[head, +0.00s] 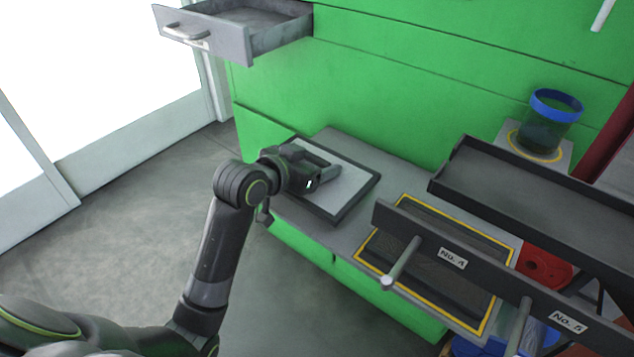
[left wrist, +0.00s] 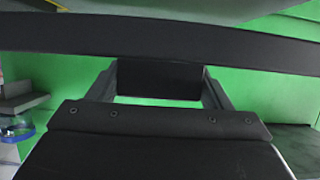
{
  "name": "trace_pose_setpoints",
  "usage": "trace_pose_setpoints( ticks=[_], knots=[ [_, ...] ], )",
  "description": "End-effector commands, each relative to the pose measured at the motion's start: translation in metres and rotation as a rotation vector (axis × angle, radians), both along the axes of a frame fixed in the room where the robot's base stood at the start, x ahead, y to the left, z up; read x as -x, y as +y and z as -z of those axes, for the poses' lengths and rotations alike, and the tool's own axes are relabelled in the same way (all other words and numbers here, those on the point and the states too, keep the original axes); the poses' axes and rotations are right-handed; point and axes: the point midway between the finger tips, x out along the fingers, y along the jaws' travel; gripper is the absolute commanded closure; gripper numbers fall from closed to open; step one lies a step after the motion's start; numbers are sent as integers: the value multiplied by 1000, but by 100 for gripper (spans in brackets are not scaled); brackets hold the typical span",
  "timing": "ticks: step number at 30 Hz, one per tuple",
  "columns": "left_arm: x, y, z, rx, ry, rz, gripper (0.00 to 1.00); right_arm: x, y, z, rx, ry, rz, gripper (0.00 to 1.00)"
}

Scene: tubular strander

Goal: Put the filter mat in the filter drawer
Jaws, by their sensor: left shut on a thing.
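The filter mat looks to be the flat pale panel with a dark frame (head: 352,187), at the left end of the grey bench. My left gripper (head: 330,173) reaches over its near left side and is shut on it. I cannot tell whether the mat rests on the bench or hangs just above it. In the left wrist view the dark frame bar (left wrist: 160,34) crosses in front of the fingers (left wrist: 160,88). The filter drawer looks to be the grey drawer (head: 252,47), pulled open from the green machine at the upper left. My right gripper is not in view.
A yellow-outlined dark mesh area (head: 372,262) lies on the bench (head: 345,240). Dark rails labelled No. 4 (head: 440,252) and No. 5 (head: 575,325) stand at the right, beside a long dark tray (head: 540,190). A blue-rimmed cup (head: 550,125) stands behind. The floor at left is clear.

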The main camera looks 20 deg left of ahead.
Motion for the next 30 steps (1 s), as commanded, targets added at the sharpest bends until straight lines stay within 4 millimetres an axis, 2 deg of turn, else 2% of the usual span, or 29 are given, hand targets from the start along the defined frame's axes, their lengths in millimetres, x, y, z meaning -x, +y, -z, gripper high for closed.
trace_pose_setpoints(
  ticks=[13, 24, 25, 29, 30],
  knots=[
    [0, 0, 49, 1, 0, -1, 53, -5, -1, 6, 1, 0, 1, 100],
    [0, 0, 52, -1, -2, -1, 53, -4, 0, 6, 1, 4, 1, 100],
    [0, 0, 52, -1, -2, -1, 24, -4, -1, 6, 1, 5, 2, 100],
    [0, 0, 52, -1, -2, -1, 7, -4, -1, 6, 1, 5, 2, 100],
    [0, 0, 52, -1, -2, -1, 6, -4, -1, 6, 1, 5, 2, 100]
  ],
)
